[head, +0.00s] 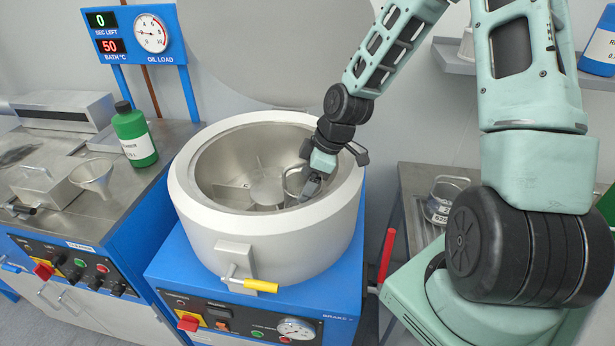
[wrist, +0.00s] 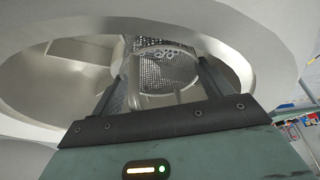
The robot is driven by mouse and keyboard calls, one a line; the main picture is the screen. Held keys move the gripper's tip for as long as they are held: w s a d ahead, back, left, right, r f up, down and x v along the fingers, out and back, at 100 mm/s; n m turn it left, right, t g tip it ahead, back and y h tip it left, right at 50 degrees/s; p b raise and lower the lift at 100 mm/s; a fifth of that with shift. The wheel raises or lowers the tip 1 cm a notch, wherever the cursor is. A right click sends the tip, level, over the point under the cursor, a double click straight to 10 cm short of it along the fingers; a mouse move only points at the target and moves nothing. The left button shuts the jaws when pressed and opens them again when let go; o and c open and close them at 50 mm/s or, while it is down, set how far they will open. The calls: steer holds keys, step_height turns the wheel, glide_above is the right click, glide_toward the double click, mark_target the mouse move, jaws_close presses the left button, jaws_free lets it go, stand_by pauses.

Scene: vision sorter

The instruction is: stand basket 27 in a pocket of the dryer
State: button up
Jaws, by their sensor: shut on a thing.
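The dryer (head: 212,240) is a white round drum on a blue cabinet, open at the top. Its metal bowl has a central hub (head: 267,192) with vanes that part it into pockets. My gripper (head: 305,190) reaches down into the right side of the bowl. It is shut on a metal mesh basket (wrist: 168,72), whose rim also shows in the head view (head: 291,180). In the wrist view the basket is between the fingers, with small shiny parts inside. My gripper hides much of it in the head view. I cannot tell whether it touches the pocket floor, and no number is readable on it.
The dryer's lid (head: 265,50) is raised behind the bowl. A yellow-handled latch (head: 252,285) sticks out at the front. Another metal basket (head: 440,203) stands on the bench at right, near a red handle (head: 386,255). A green bottle (head: 134,137) and a funnel (head: 93,176) stand at left.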

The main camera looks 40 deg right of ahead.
steer(key=f, duration=0.1)
steer(key=f+b, duration=0.1)
steer(key=f, duration=0.1)
steer(key=f+b, duration=0.1)
steer(key=shift+s+a+f, duration=0.1)
steer(key=shift+s+f, duration=0.15)
steer(key=shift+s+f+b, duration=0.3)
steer(key=shift+f+b, duration=0.6)
steer(key=shift+b, duration=0.1)
steer(key=o, duration=1.5)
steer(key=shift+c, duration=0.2)
steer(key=shift+d+r, duration=0.2)
steer(key=shift+r, duration=0.25)
steer(key=shift+o, duration=0.3)
steer(key=w+a+p+v, duration=0.1)
steer(key=p+v, duration=0.4)
steer(key=v, duration=1.4)
steer(key=shift+w+r+t+p, duration=0.3)
steer(key=shift+r+p, duration=0.05)
steer(key=shift+p, duration=0.05)
steer(key=shift+a, duration=0.1)
